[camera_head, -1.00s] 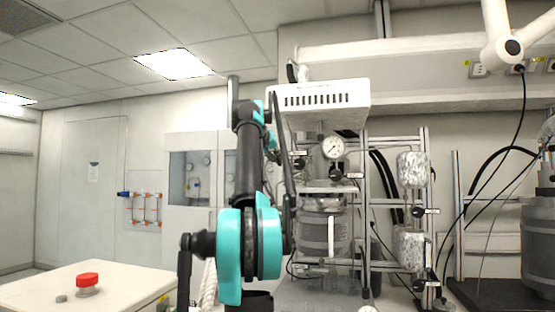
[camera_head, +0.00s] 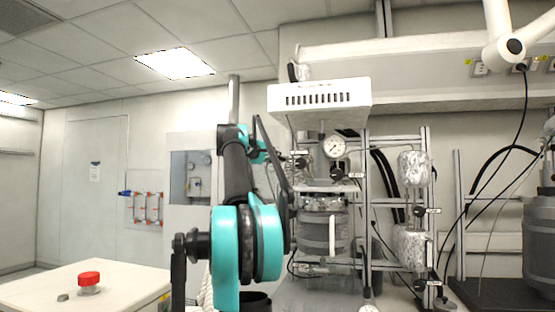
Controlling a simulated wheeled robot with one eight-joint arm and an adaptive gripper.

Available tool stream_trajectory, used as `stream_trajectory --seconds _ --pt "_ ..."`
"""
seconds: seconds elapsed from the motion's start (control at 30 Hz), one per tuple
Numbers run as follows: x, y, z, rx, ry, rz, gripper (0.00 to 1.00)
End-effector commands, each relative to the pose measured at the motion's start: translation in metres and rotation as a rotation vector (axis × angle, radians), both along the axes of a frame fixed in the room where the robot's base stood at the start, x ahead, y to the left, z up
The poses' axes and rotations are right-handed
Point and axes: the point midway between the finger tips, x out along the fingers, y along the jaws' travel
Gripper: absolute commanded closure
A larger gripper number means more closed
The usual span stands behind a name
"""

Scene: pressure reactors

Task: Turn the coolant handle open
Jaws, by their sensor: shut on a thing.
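My black and teal arm (camera_head: 240,180) stands in front of the left side of the pressure reactor rig. I cannot make out my gripper or its fingertips; the arm's own links cover the area behind them. The reactor vessel (camera_head: 322,232) is grey with a pale vertical handle, inside a metal frame. Black knobs show at the gauge (camera_head: 337,174) and on the right of the frame (camera_head: 419,211), with another lower right (camera_head: 419,285). I cannot tell which part is the coolant handle, or how far it is turned.
A white vented box (camera_head: 320,97) hangs above the reactor, close to the arm. A round gauge (camera_head: 335,147) and foil-wrapped cylinders (camera_head: 412,167) are on the frame. A second reactor (camera_head: 538,240) is at far right.

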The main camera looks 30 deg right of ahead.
Motion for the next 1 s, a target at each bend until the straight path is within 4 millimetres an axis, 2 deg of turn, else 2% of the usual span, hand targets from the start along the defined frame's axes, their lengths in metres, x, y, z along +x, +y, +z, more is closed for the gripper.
stream_trajectory --seconds 0.4,1.0 --pt "0.0002 0.0005 -0.0021 -0.153 0.181 0.000 1.00" --pt "0.0002 0.0004 -0.0025 -0.187 0.221 0.000 1.00"
